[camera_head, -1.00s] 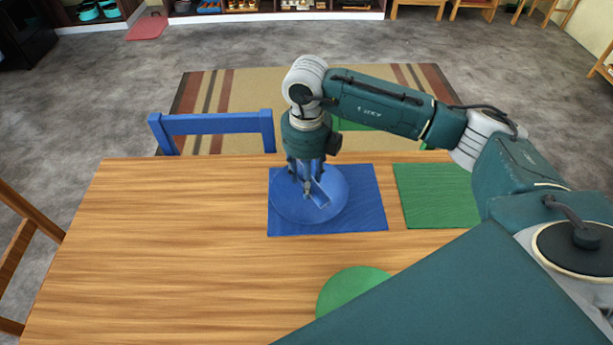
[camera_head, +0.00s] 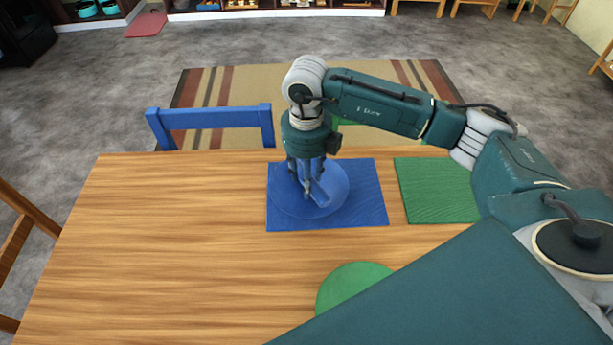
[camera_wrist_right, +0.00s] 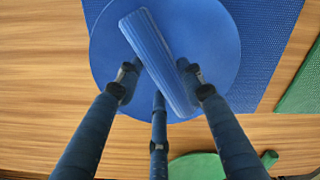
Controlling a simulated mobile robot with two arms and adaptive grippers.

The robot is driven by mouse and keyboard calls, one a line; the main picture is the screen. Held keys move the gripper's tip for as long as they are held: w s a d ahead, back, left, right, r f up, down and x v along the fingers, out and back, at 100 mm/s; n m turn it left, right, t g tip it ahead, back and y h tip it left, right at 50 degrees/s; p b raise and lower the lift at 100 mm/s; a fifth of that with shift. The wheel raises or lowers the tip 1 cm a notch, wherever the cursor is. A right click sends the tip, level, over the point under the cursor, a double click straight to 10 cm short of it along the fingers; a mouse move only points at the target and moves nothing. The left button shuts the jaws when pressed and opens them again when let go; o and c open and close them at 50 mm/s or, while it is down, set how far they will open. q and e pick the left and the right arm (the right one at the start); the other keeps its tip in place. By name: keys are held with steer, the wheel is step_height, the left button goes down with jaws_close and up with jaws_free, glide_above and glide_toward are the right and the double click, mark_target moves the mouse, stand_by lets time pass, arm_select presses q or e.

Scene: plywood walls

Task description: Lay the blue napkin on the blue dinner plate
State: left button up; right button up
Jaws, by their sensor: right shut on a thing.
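The blue dinner plate (camera_head: 335,190) lies on a blue placemat (camera_head: 372,205) on the wooden table. It also shows in the right wrist view (camera_wrist_right: 220,50). My right gripper (camera_head: 307,192) points down over the plate. It is shut on the blue napkin (camera_head: 321,194), a folded ribbed strip. In the right wrist view the napkin (camera_wrist_right: 155,55) sits between the fingers (camera_wrist_right: 160,90), over the plate. I cannot tell whether the napkin touches the plate. My left gripper is not in view.
A green placemat (camera_head: 435,190) lies to the right of the blue one. A green plate (camera_head: 350,285) lies near the front, partly hidden by my arm. A blue chair (camera_head: 215,120) stands behind the table. The table's left half is clear.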

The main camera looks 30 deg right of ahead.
steer(key=o, duration=1.1)
steer(key=shift+f, duration=0.2)
steer(key=shift+o, duration=0.2)
